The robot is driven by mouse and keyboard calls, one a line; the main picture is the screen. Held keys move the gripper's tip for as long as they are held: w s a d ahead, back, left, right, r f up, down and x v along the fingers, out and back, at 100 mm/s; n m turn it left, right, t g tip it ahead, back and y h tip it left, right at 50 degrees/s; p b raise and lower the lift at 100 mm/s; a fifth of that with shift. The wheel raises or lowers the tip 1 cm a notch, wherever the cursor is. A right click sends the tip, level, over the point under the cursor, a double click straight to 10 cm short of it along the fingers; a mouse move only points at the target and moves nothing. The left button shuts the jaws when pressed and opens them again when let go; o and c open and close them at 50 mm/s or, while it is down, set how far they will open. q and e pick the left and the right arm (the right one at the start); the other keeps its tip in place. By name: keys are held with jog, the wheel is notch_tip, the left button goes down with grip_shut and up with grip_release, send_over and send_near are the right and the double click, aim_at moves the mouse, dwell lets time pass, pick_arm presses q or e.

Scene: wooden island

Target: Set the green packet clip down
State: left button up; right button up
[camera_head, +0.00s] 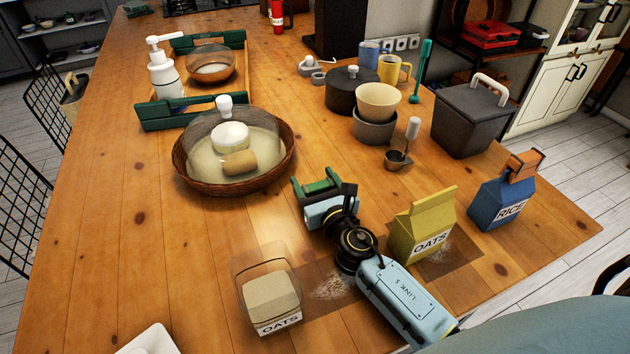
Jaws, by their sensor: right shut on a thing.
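The green packet clip (317,186) is at the far end of my right gripper (322,198), low over the wood between the wicker basket and the yellow packet. My right gripper is shut on the clip; its light-blue arm comes in from the lower right. The fingertips are largely hidden, and I cannot tell whether the clip touches the table. The yellow oats packet (424,226) stands upright right of the gripper, with no clip on its top. My left gripper is not in view.
The wooden island (110,240) is clear at left. A clear oats container (270,300) stands in front. A wicker basket (235,186) under a glass dome is left of the gripper.

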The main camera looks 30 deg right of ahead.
jog(key=o, duration=0.9)
jog(key=shift+o, duration=0.2)
jog(key=shift+r, duration=0.1)
jog(key=shift+r+p, duration=0.3)
jog(key=shift+p, duration=0.1)
jog(key=shift+r+p, duration=0.45)
jog(key=s, duration=0.3)
jog(key=s+b, duration=0.1)
jog(key=s, duration=0.3)
jog(key=s+b, duration=0.1)
jog(key=s, duration=0.3)
jog(key=shift+a+f, duration=0.35)
jog(key=shift+s+r, duration=0.1)
jog(key=shift+s, duration=0.4)
